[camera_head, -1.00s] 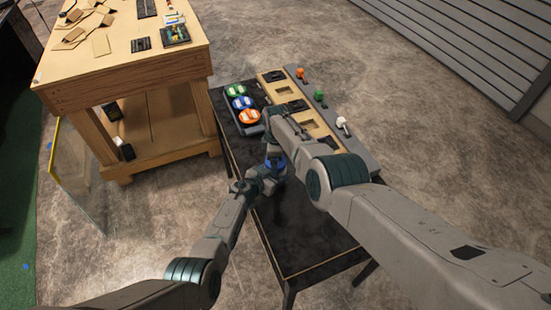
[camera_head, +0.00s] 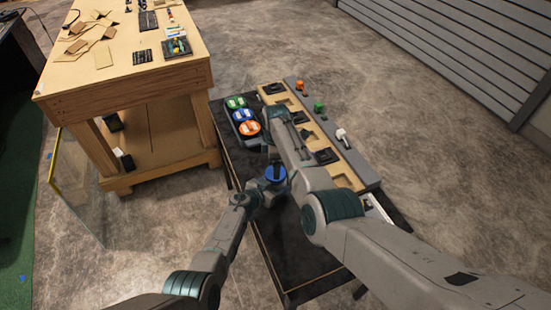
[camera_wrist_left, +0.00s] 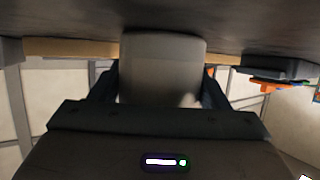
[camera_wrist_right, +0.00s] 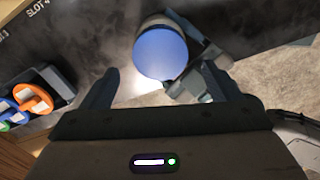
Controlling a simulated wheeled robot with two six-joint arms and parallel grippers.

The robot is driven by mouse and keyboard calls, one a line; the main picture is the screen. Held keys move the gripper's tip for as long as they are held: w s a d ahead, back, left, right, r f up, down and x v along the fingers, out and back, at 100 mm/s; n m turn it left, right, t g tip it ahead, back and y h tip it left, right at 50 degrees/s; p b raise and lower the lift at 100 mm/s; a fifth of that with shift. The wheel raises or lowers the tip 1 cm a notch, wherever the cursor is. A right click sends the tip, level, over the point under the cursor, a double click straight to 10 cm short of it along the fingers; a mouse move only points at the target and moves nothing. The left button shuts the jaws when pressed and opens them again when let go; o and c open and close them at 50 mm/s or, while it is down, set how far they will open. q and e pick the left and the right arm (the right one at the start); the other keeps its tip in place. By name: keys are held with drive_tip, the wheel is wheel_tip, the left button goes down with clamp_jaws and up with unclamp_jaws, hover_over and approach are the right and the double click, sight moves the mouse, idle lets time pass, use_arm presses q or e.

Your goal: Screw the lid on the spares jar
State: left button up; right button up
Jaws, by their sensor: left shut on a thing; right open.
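The spares jar (camera_wrist_left: 163,70) is a pale grey cylinder between the fingers of my left gripper in the left wrist view. My left gripper (camera_head: 260,188) is shut on it. A round blue lid (camera_head: 275,174) sits on top of the jar and also shows in the right wrist view (camera_wrist_right: 160,53). A pale rim shows just beneath it; I cannot tell how tightly it is seated. My right gripper (camera_wrist_right: 156,82) is open and empty, with its fingers apart close to the lid. In the head view my right arm hides part of its own gripper.
A dark table (camera_head: 290,258) lies under my arms. A wooden workbench (camera_head: 120,75) stands at the left.

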sight(275, 182)
drive_tip(key=r+n, duration=0.1)
drive_tip(key=n, duration=0.3)
drive_tip(key=shift+r+n, duration=0.3)
drive_tip(key=shift+r, duration=0.1)
drive_tip(key=n, duration=0.1)
drive_tip(key=r+n, duration=0.1)
drive_tip(key=n, duration=0.1)
drive_tip(key=shift+r+n, duration=0.1)
drive_tip(key=shift+n, duration=0.2)
drive_tip(key=shift+f, duration=4)
drive_tip(key=c, duration=1)
drive_tip(key=m, duration=0.9)
drive_tip(key=shift+m, duration=0.4)
